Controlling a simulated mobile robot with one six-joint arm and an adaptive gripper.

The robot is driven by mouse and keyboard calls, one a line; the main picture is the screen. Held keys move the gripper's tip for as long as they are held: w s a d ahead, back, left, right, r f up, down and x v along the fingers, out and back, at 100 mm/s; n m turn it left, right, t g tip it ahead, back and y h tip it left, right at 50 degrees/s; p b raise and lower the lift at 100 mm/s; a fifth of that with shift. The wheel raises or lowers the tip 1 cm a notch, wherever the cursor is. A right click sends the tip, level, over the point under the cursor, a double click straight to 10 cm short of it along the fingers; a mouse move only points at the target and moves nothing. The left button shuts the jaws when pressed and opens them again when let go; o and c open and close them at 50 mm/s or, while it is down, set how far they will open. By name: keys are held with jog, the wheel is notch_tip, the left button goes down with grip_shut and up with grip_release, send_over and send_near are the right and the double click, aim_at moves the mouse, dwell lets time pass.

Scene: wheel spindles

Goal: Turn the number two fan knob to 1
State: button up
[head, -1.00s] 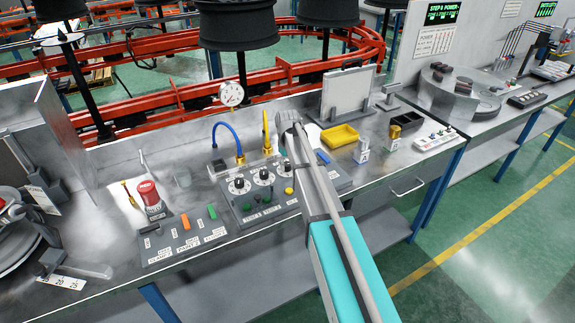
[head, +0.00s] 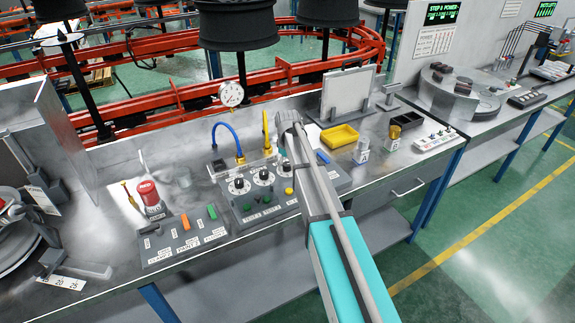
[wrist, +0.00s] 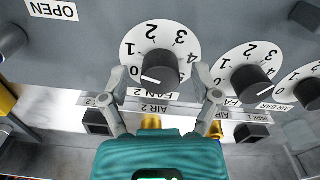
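My gripper (wrist: 164,80) is open, with one finger on the lower left and one on the lower right of this dial. I cannot tell whether the fingers touch the knob. In the head view my arm covers part of the control panel (head: 248,216), and the gripper's fingers are hidden.
A second dial knob (wrist: 252,83) sits close right of my right finger, with another (wrist: 308,91) beyond.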

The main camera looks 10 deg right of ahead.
aim_at(286, 164)
jog(key=shift+m, duration=0.5)
jog(key=m, duration=0.5)
jog(key=shift+a, duration=0.1)
jog(key=m, duration=1.8)
jog(key=shift+a+m, duration=0.1)
jog(key=shift+m, duration=0.2)
jog(key=shift+r+p, duration=0.3)
notch_tip(286, 164, up, 13)
jog(key=p, duration=1.3)
jog(key=shift+r, duration=0.1)
dwell(0.7)
